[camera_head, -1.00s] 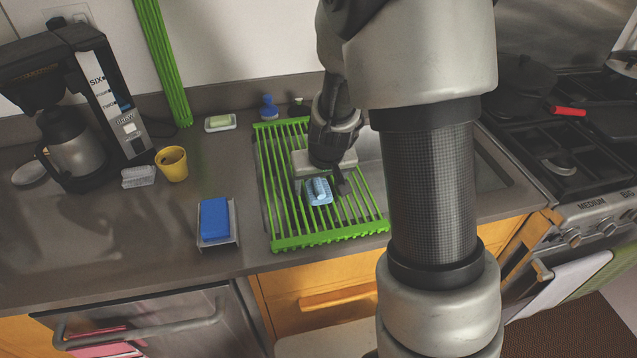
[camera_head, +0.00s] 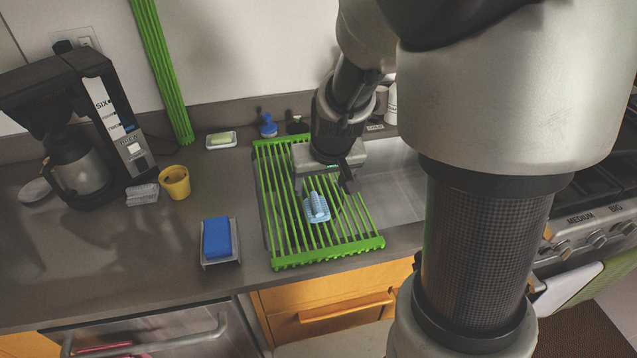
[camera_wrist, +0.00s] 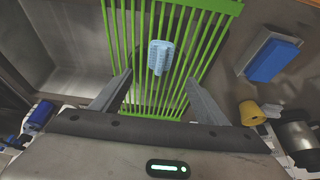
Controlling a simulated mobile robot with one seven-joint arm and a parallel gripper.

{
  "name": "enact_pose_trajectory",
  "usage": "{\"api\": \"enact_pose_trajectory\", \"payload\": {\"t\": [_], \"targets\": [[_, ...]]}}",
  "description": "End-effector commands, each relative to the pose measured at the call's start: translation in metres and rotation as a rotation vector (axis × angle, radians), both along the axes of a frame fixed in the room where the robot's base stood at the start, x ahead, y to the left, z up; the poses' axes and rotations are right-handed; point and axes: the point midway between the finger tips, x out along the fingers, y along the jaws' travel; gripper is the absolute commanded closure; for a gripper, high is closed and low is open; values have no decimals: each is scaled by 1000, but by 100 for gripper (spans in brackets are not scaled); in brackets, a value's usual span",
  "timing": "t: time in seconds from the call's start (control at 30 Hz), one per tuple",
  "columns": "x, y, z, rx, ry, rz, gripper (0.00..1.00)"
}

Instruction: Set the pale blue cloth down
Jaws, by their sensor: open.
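The pale blue cloth (camera_head: 317,207) lies in a small folded heap on the green drying rack (camera_head: 327,259), near its middle. In the wrist view the cloth (camera_wrist: 161,57) rests on the rack bars, ahead of my fingertips and apart from them. My gripper (camera_head: 325,188) is above the rack, just behind the cloth in the head view. In the wrist view my gripper (camera_wrist: 160,85) has its two fingers spread wide with nothing between them.
The sink (camera_head: 395,180) is right of the rack, partly under it. A blue sponge in a holder (camera_head: 217,238), a yellow cup (camera_head: 174,182), a grey cloth (camera_head: 142,195) and a coffee maker (camera_head: 103,120) stand to the left. Counter between them is clear.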

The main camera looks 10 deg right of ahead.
Motion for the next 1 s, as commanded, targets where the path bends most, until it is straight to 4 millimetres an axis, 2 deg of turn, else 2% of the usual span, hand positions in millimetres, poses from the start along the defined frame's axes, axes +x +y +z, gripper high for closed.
{"api": "enact_pose_trajectory", "payload": {"t": [0.17,0.27,0.4,0.53,0.6,0.73,0.83,1.0], "targets": [[-12,3,24,28,-8,1,32],[-32,8,57,71,-23,6,32],[-80,11,111,104,-50,22,32],[-128,8,145,80,-74,25,32],[-149,5,156,56,-84,20,32],[-176,1,166,16,-93,6,32],[-185,-1,168,1,-94,0,32],[-187,-1,168,-2,-93,-1,32]]}}
